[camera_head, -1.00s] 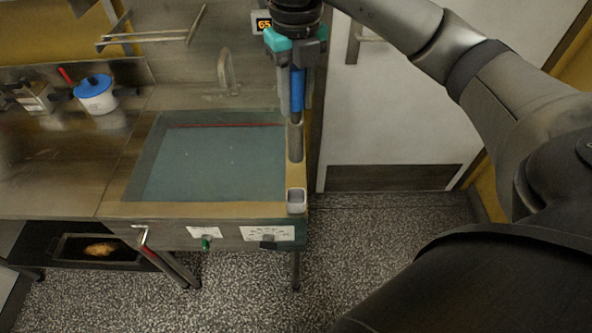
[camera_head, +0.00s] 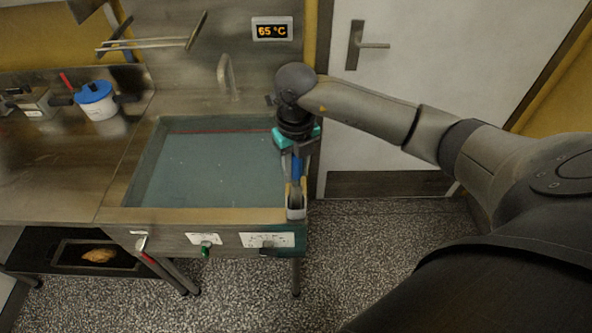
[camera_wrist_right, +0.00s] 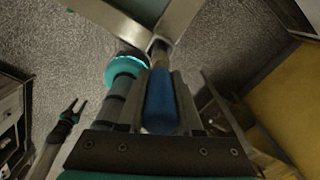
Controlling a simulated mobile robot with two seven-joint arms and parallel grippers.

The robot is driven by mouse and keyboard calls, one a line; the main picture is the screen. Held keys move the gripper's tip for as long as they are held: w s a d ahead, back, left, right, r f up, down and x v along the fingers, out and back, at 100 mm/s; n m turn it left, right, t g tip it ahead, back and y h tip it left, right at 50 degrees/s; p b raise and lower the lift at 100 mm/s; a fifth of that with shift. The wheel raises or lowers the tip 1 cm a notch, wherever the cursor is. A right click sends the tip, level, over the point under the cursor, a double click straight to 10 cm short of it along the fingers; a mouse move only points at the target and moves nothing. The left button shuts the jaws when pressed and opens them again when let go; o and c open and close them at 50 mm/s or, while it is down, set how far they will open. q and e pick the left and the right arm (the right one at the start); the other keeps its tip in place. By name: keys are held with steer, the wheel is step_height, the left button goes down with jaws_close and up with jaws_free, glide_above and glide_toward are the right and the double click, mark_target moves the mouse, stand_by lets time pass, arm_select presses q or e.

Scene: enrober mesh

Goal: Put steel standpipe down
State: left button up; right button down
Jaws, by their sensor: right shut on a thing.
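My right gripper (camera_head: 297,152) hangs over the right edge of the water-filled sink (camera_head: 118,215). It is shut on the steel standpipe, whose blue sleeve (camera_head: 297,168) shows below the jaws. The sleeve fills the middle of the right wrist view (camera_wrist_right: 161,103), with bare steel beyond it (camera_wrist_right: 159,50). The pipe points down toward a small square grey socket (camera_head: 296,212) at the sink's front right corner. I cannot tell whether its lower end is inside the socket. My left gripper (camera_wrist_right: 78,106) shows small at the left of the right wrist view, its fingers apart and empty.
A faucet (camera_head: 228,75) stands behind the sink, under a 65 °C display (camera_head: 272,30). A blue-lidded pot (camera_head: 97,100) sits on the left counter. A door (camera_head: 390,100) is at the right. The speckled floor (camera_head: 350,235) in front is clear.

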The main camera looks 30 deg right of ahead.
steer(key=shift+f, duration=0.8)
steer(key=c, duration=0.6)
jaws_free()
step_height(320, 180, up, 12)
steer(key=shift+r+b, duration=0.2)
steer(key=shift+b, duration=0.25)
